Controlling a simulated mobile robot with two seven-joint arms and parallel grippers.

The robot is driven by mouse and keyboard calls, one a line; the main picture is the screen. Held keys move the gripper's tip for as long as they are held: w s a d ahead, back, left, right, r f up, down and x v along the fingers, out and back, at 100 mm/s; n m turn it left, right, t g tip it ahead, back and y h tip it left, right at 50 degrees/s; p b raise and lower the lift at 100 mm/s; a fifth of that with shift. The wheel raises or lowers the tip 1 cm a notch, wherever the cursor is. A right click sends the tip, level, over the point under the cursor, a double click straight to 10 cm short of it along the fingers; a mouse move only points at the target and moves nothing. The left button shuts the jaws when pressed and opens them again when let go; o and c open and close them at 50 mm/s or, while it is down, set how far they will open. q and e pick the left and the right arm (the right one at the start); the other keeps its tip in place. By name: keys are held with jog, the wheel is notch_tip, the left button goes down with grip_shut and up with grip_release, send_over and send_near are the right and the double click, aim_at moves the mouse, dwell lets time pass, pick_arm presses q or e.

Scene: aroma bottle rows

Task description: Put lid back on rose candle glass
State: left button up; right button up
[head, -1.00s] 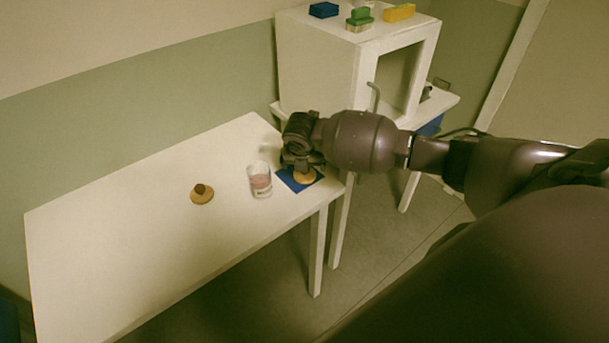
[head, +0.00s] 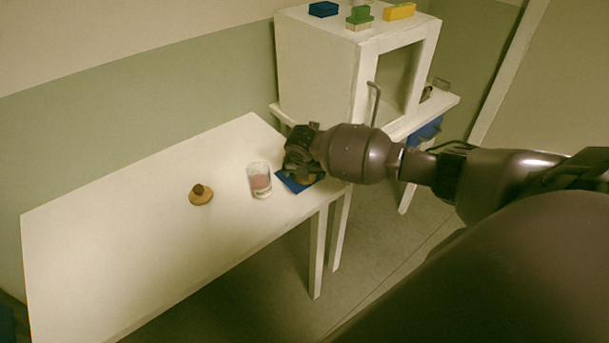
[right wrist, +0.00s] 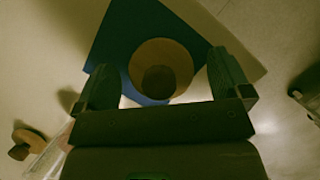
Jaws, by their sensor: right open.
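A round wooden lid with a dark knob (right wrist: 160,60) lies on a blue mat (right wrist: 112,48) at the table's right end; in the head view my gripper mostly hides it. My right gripper (head: 303,175) is open just above this lid. In the right wrist view its fingers (right wrist: 162,82) stand on either side of the knob, apart from it. The candle glass (head: 260,181), clear with pink contents, stands uncovered left of the mat (head: 290,183). A second wooden lid with a dark knob (head: 201,195) lies further left. My left gripper is not in view.
The white table (head: 130,240) is bare on its left side. A white box-shaped cabinet (head: 318,75) stands behind on another table, with blue (head: 323,9), green (head: 360,16) and yellow (head: 399,11) blocks on top.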

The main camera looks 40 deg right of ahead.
jog(key=c, duration=0.8)
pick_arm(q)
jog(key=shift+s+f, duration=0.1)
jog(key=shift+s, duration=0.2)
pick_arm(e)
jog(key=shift+c, duration=0.8)
jog(key=shift+r, duration=0.1)
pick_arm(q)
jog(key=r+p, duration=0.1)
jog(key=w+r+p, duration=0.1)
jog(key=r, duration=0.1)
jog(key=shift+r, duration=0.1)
pick_arm(e)
notch_tip(320, 180, up, 20)
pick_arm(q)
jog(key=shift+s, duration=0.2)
